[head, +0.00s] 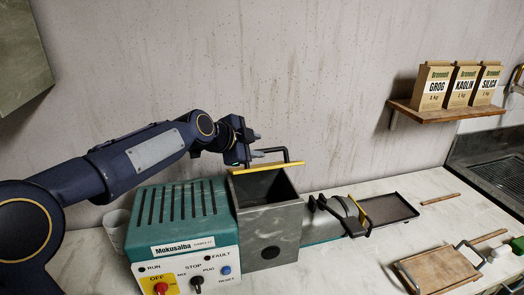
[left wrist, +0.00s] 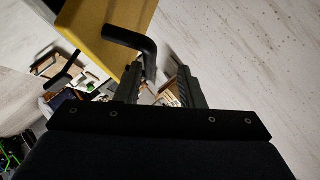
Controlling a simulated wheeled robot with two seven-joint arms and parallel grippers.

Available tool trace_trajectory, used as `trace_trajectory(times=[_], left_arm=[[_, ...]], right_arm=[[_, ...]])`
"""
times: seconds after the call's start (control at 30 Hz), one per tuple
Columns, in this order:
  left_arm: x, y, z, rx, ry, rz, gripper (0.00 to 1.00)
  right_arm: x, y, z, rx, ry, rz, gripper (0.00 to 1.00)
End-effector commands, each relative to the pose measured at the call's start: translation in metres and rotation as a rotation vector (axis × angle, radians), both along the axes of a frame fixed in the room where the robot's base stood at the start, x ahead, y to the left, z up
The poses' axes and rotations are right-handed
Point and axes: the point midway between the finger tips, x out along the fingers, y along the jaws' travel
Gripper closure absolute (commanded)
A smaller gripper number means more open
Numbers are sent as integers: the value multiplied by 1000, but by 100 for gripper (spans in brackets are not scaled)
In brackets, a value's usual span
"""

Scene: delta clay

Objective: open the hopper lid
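The hopper (head: 271,236) is a grey box on the teal machine, and its dark inside shows from above. Its lid (head: 265,168) shows as a yellow-edged panel raised at the hopper's back, with a black bent handle (head: 287,153). In the left wrist view the yellow of the lid (left wrist: 122,22) fills the upper left, and the handle (left wrist: 148,52) reaches down between my fingers. My left gripper (head: 258,144) is behind and above the hopper at the handle; it also shows in the left wrist view (left wrist: 157,88) with fingers apart. Whether they touch the handle is unclear. My right gripper is out of view.
The machine's control panel (head: 190,270) faces front. A black clamp-like part (head: 352,212) and a dark tray (head: 388,209) lie right of the hopper. A wooden board with handles (head: 437,268) is at front right. A shelf (head: 440,113) holds three bags.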

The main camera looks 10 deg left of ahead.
Motion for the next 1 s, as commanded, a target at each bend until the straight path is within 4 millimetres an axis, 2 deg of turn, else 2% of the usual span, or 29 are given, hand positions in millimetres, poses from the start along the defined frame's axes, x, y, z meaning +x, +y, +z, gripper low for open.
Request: trace_trajectory(times=[0.03,0.2,0.67,0.77,0.83,0.97,1.0], left_arm=[[-7,6,4,-1,-7,4,66],[-22,15,15,0,-2,2,66],[-32,20,19,-8,11,10,66],[-54,31,15,-49,72,63,66],[-83,45,9,-107,150,136,66],[-159,74,-18,-261,349,339,66],[-183,81,-29,-313,411,410,66]], right_arm=[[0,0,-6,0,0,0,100],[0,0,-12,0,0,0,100],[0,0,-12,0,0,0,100],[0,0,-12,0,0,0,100],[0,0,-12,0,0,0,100],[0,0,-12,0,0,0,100],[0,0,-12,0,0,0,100]])
